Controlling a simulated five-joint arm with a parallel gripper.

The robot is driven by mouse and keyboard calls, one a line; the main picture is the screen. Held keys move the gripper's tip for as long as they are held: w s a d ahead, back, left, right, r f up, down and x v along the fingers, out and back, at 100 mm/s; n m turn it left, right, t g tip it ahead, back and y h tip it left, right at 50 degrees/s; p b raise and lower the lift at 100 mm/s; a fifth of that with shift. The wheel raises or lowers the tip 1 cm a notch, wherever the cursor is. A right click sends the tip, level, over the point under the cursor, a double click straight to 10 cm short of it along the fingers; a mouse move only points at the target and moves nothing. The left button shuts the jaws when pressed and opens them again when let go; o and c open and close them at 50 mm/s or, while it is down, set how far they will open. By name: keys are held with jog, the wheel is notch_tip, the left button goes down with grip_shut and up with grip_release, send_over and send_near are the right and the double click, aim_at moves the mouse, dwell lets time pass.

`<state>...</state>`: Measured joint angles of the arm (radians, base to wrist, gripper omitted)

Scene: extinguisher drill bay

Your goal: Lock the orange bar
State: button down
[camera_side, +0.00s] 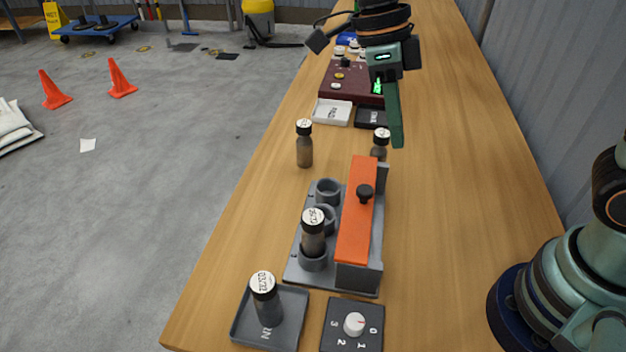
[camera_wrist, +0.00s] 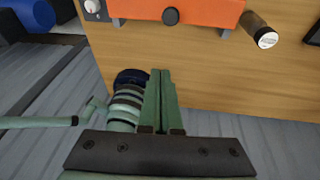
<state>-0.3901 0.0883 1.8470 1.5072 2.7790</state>
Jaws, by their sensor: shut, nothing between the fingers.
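The orange bar (camera_side: 355,225) lies along the right side of a grey rack (camera_side: 305,276), beside its row of cups, with a black knob (camera_side: 365,193) on top. The bar also shows at the top of the wrist view (camera_wrist: 205,10), with its knob (camera_wrist: 170,16). A dark-capped bottle (camera_side: 313,237) stands in the rack's nearest cup; the other cups look empty. My gripper (camera_side: 397,143) is shut and empty, pointing down beyond the far end of the rack. In the wrist view its fingers (camera_wrist: 161,75) are together and apart from the bar.
One bottle (camera_side: 304,148) stands left of the rack's far end; another (camera_side: 380,140) is close to my gripper. A bottle (camera_side: 265,295) stands on the near tray (camera_side: 243,332), beside a dial box (camera_side: 335,335). White (camera_side: 333,112) and black trays lie farther back.

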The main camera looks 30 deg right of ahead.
aim_at(363, 192)
jog(key=shift+a+f+m, duration=0.15)
jog(key=shift+a+m, duration=0.2)
jog(key=shift+m, duration=0.45)
notch_tip(363, 192, down, 10)
jog(key=shift+w+a, duration=0.15)
dwell(0.5)
jog(key=shift+w+a+h, duration=0.3)
jog(key=shift+w+a, duration=0.85)
